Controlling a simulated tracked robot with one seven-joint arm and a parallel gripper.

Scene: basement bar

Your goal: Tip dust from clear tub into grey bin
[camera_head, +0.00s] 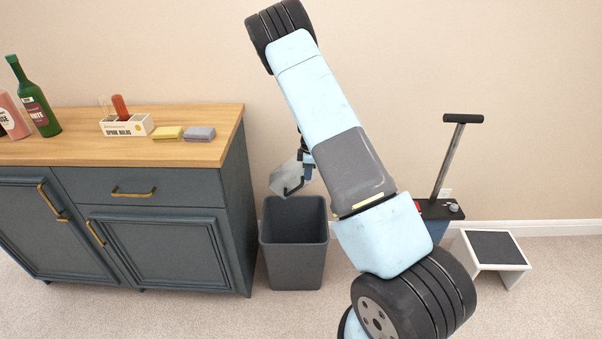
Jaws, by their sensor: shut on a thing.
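The grey bin (293,262) stands upright on the carpet, just right of the cabinet, with its open top facing up. My gripper (301,178) is above the bin's rim, partly hidden behind my arm. It is shut on the clear tub (285,179), which is tilted over the bin's opening. No dust can be made out in the tub or in the bin at this size.
The cabinet (160,150) with a wooden top is close on the bin's left. It bears bottles (35,100), a small box (126,125), a yellow sponge (167,132) and a grey sponge (199,133). A step stool (493,250) stands at right, next to a handled device (450,165).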

